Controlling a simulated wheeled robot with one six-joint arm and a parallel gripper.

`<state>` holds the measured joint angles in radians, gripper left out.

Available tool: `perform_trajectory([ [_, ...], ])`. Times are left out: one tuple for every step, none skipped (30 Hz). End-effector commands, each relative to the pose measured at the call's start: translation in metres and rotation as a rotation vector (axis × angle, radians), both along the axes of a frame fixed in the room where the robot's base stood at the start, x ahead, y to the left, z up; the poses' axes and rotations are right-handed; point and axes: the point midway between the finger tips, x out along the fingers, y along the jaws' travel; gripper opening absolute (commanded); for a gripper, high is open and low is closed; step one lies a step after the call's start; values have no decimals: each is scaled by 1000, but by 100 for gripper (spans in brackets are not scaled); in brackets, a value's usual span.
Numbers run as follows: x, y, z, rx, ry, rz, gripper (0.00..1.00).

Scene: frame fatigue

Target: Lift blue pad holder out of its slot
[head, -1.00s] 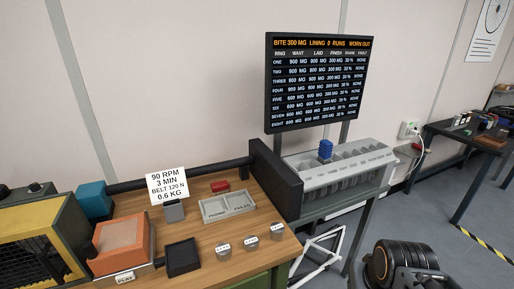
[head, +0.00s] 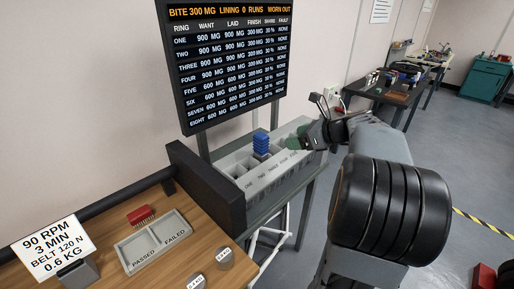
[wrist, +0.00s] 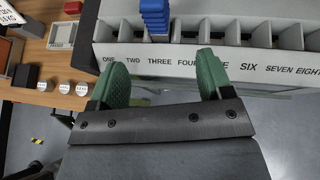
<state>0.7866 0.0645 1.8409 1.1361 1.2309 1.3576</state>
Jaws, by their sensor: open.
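The blue pad holder (head: 262,143) stands upright in a slot of the grey rack (head: 240,160), its ribbed top above the rim. In the wrist view the blue pad holder (wrist: 155,16) is at the top edge, behind the label THREE, its upper part cut off by the frame. My gripper (wrist: 163,66) is open and empty, its two green fingers wide apart in front of the rack's labelled face. The pad holder lies beyond the fingertips, between their lines. In the head view my gripper (head: 300,144) is at the rack's right part, partly hidden by my arm.
A dark upright panel (head: 208,185) stands at the rack's left end. A wooden bench (head: 190,250) with a PASSED/FAILED tray (head: 155,243) and a red brush (head: 140,214) is at the left. A screen (head: 225,60) hangs behind the rack. Other rack slots look empty.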

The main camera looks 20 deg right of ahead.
Motion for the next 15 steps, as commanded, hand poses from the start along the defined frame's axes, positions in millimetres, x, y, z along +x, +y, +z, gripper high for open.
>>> perform_trajectory([
  [8,5,-3,13,1,0,73],
  [12,9,-6,16,1,1,73],
  [19,14,-9,18,2,4,73],
  [23,18,-12,18,2,6,73],
  [28,22,-15,17,2,9,73],
  [33,26,-18,16,1,12,73],
  [37,29,-20,16,1,13,73],
  [40,33,-23,14,1,14,73],
  [45,36,-25,14,1,16,73],
  [47,38,-27,14,1,16,73],
  [50,39,-29,13,0,16,73],
  [53,41,-30,13,0,16,73],
  [54,42,-31,13,0,15,73],
  [56,43,-32,13,0,15,73],
  [57,44,-34,12,0,14,73],
])
